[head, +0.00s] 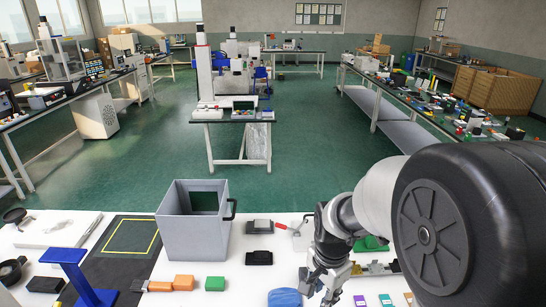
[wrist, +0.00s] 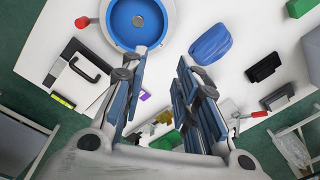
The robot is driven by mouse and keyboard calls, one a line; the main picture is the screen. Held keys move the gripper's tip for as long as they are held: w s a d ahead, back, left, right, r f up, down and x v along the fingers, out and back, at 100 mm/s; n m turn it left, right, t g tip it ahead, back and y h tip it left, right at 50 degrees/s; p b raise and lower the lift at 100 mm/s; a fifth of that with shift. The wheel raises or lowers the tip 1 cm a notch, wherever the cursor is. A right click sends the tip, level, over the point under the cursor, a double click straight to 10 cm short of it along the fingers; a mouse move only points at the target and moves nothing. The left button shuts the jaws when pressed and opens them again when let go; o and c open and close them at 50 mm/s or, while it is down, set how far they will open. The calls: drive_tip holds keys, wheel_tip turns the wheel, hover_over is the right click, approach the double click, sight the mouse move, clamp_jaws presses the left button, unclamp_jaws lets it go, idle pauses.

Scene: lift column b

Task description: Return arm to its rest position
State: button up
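My arm reaches in from the right in the head view, with a large black round joint close to the camera. My gripper (head: 318,284) points down over the white table (head: 335,222). In the wrist view my gripper (wrist: 162,58) shows two blue-grey fingers standing apart. I see nothing held between them. A blue cloth-like item (head: 285,298) lies just left of the gripper in the head view. It also shows in the wrist view (wrist: 211,44), beyond the right finger.
A grey open bin (head: 194,238) stands left of my arm. Orange pieces (head: 184,282), a green block (head: 215,284) and a black item (head: 259,257) lie nearby. A blue round dish (wrist: 138,22) lies beyond the fingers. Green floor is open past the table.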

drive_tip(key=s+d+r+n+t, duration=0.2)
drive_tip(key=s+r+n+t, duration=0.1)
drive_tip(key=s+r+n, duration=0.8)
drive_tip(key=s+r, duration=0.4)
drive_tip(key=s, duration=0.4)
drive_tip(key=shift+r+t, duration=0.4)
drive_tip(key=shift+o, duration=0.4)
